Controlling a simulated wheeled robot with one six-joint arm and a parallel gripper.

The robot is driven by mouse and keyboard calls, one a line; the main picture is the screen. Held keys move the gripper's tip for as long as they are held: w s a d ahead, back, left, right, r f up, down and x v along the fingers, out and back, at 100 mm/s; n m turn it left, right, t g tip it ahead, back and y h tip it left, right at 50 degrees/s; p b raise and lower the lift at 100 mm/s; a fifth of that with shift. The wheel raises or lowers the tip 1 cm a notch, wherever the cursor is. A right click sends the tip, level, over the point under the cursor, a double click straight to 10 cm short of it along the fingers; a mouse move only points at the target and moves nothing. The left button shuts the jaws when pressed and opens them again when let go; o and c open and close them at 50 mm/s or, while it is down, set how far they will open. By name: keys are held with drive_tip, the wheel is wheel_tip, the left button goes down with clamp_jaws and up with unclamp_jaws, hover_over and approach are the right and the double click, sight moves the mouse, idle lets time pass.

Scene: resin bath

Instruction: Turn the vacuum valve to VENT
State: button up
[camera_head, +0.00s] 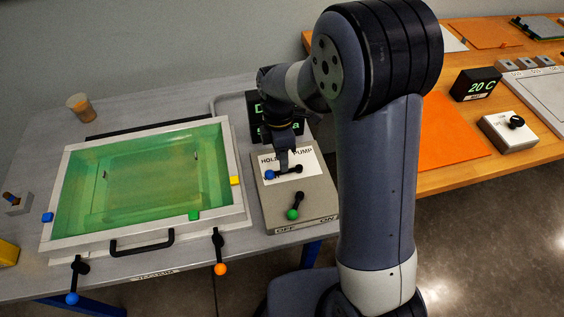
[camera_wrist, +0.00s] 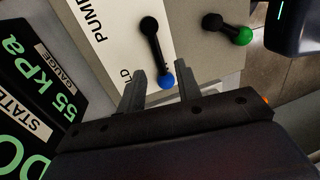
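The valve lever (camera_head: 285,172) is black with a blue knob (camera_wrist: 167,82) and sits on a grey control box (camera_head: 318,190). It points left in the head view, with its knob near the partly hidden HOLD label; PUMP is readable beside it. No VENT label is visible. My gripper (camera_wrist: 160,70) is open, its two fingers apart on either side of the blue knob. I cannot tell whether either finger touches it. In the head view my gripper (camera_head: 283,160) hangs over the lever and hides part of the label.
A second lever with a green knob (camera_head: 292,214) is on the same box near OFF/ON. A gauge display (camera_wrist: 35,95) reads 55 kPa. A green resin bath (camera_head: 242,208) with a black handle stands left, with blue-knobbed and orange-knobbed clamps (camera_head: 220,268) at its front.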

wheel_tip(320, 180, up, 8)
drive_tip(key=w, duration=0.1)
drive_tip(key=shift+w+a, duration=0.15)
drive_tip(key=shift+w, duration=0.1)
drive_tip(key=shift+f, duration=0.1)
drive_tip(key=f, duration=0.3)
drive_tip(key=s+f, duration=0.1)
drive_tip(key=f, duration=0.3)
drive_tip(key=s+f, duration=0.1)
drive_tip(key=f, duration=0.2)
drive_tip(key=shift+d+f, duration=0.25)
drive_tip(key=shift+f, duration=0.05)
drive_tip(key=shift+r, duration=0.1)
